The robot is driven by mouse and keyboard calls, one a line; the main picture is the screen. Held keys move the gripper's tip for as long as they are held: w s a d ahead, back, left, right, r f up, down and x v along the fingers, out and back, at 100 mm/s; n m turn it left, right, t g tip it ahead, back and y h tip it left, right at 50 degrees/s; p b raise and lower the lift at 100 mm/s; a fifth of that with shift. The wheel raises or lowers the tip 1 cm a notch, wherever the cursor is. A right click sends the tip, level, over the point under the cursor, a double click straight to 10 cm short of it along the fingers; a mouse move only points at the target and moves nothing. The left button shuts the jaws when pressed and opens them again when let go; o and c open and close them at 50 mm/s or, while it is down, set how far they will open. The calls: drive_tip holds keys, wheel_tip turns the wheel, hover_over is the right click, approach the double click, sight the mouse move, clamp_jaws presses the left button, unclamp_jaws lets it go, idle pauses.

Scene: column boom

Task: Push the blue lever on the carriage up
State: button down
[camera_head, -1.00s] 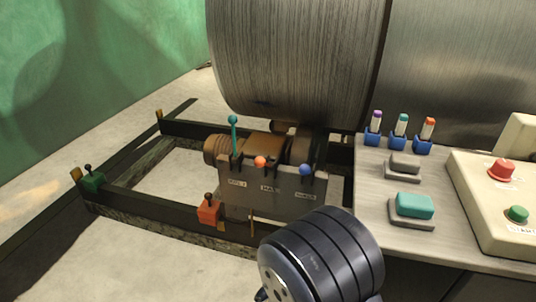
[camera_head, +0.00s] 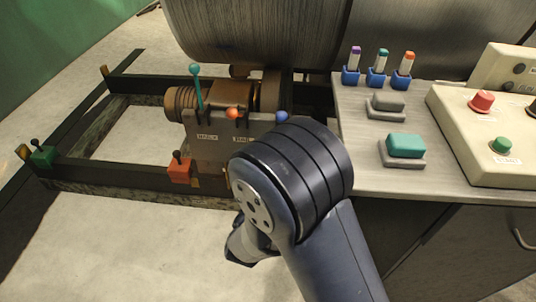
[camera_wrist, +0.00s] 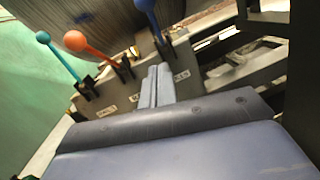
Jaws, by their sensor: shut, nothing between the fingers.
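The blue lever's ball (camera_head: 281,117) shows just above my arm in the head view, at the right end of the grey carriage panel (camera_head: 213,140). In the wrist view the blue lever (camera_wrist: 147,8) is at the top, its ball partly cut off by the frame edge. My gripper (camera_wrist: 158,72) is shut and empty in front of the panel, its tips below the blue lever's base in the picture; I cannot tell whether they touch anything. In the head view my arm hides the fingers. The teal lever (camera_head: 196,82) stands up; the orange lever (camera_head: 232,113) sits lower, like the blue one.
A red-orange block with a small lever (camera_head: 179,169) sits on the frame left of my arm. A green one (camera_head: 43,156) is farther left. The metal desk (camera_head: 365,150) with buttons is to the right. A large drum (camera_head: 260,35) stands behind the carriage. Pale floor lies open at the lower left.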

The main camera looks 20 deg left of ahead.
sight(279, 116)
drive_tip(key=w+r+b, duration=0.1)
drive_tip(key=w+r, duration=0.2)
drive_tip(key=w, duration=0.8)
drive_tip(key=shift+w+a+r, duration=0.15)
drive_tip(key=shift+a+r, duration=0.2)
drive_tip(key=shift+a, duration=0.1)
drive_tip(key=shift+r, duration=0.1)
drive_tip(key=r+g+p, duration=0.1)
drive_tip(key=p, duration=0.2)
drive_tip(key=w+r+g+p, duration=0.1)
drive_tip(key=r+p, duration=0.1)
drive_tip(key=p, duration=0.1)
drive_tip(key=shift+w+a+r+h+p, duration=0.15)
drive_tip(key=shift+w+h+p, duration=0.05)
drive_tip(key=shift+h+p, duration=0.1)
drive_tip(key=w+a+r+g+p, duration=0.2)
drive_tip(key=w+r+g+p, duration=0.2)
drive_tip(key=p, duration=1.2)
drive_tip(key=w+g, duration=0.1)
drive_tip(key=w, duration=0.2)
drive_tip(key=shift+w+r+n+h+p, duration=0.2)
drive_tip(key=shift+w+n+h+p, duration=0.1)
drive_tip(key=shift+n+p, duration=0.1)
